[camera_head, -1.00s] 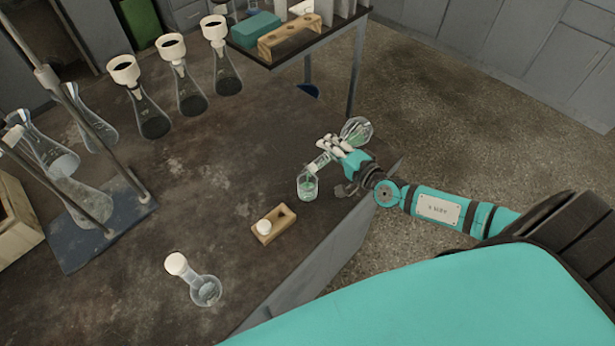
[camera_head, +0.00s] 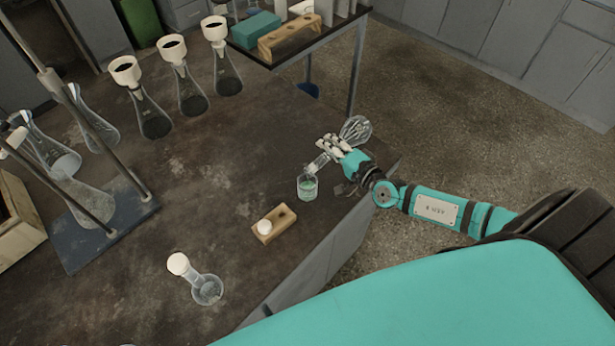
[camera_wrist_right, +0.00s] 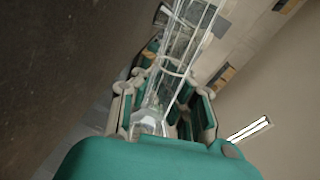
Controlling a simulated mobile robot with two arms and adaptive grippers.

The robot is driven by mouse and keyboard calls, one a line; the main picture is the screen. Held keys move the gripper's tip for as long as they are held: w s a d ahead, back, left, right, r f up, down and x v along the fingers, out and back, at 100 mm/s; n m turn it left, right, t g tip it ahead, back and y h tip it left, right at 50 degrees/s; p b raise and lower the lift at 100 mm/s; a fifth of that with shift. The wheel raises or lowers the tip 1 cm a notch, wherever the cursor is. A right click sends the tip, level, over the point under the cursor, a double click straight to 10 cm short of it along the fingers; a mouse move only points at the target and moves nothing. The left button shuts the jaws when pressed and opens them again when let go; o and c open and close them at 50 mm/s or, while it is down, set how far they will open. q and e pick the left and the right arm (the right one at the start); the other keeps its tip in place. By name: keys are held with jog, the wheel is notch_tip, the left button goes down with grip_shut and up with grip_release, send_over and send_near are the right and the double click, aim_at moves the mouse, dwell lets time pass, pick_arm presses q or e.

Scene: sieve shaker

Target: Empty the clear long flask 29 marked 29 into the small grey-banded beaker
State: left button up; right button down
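The clear long-necked flask (camera_head: 357,129) is tipped over, its round body up and to the right and its neck slanting down to the left. Its mouth is at the rim of the small beaker (camera_head: 307,192), which stands upright on the bench and holds greenish liquid. The flask body looks clear, with no green visible. My right gripper (camera_head: 334,146) is shut around the flask's neck. The wrist view shows the clear glass neck (camera_wrist_right: 181,42) between the right gripper's fingers (camera_wrist_right: 160,100). No marking on the flask is readable. My left gripper is out of view.
A wooden block (camera_head: 268,229) with a white stopper (camera_head: 264,226) stands near the beaker. Another flask (camera_head: 207,290) with a white cap stands at the front. Several funnel-topped flasks and a metal stand (camera_head: 105,237) are to the left. The bench edge is close on the right.

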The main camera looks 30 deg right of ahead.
jog(key=shift+r, duration=0.15)
jog(key=f+b, duration=0.1)
jog(key=f+m+b, duration=0.1)
jog(key=b, duration=0.1)
jog(key=f+b, duration=0.1)
jog(key=b, duration=0.1)
jog(key=shift+d+f, duration=0.1)
jog(key=shift+d, duration=0.15)
jog(key=shift+r+m, duration=0.45)
jog(key=shift+m, duration=0.05)
jog(key=shift+w+d+r, duration=0.1)
jog(key=shift+r, duration=0.1)
jog(key=shift+f+m+b, duration=0.15)
jog(key=shift+m+b, duration=0.15)
jog(key=shift+b, duration=0.1)
notch_tip(320, 180, down, 2)
jog(key=b, duration=0.2)
jog(key=m+b, duration=0.1)
jog(key=b, duration=0.1)
jog(key=shift+f+g+y+b, duration=0.25)
jog(key=shift+g+y+b, duration=0.05)
jog(key=shift+g+y, duration=0.1)
notch_tip(320, 180, up, 6)
jog(key=a+m+y+b, duration=0.2)
jog(key=m+b, duration=0.4)
jog(key=m, duration=0.6)
jog(key=shift+s+r+m+y, duration=0.15)
jog(key=shift+s+m+y, duration=0.15)
jog(key=shift+y, duration=0.6)
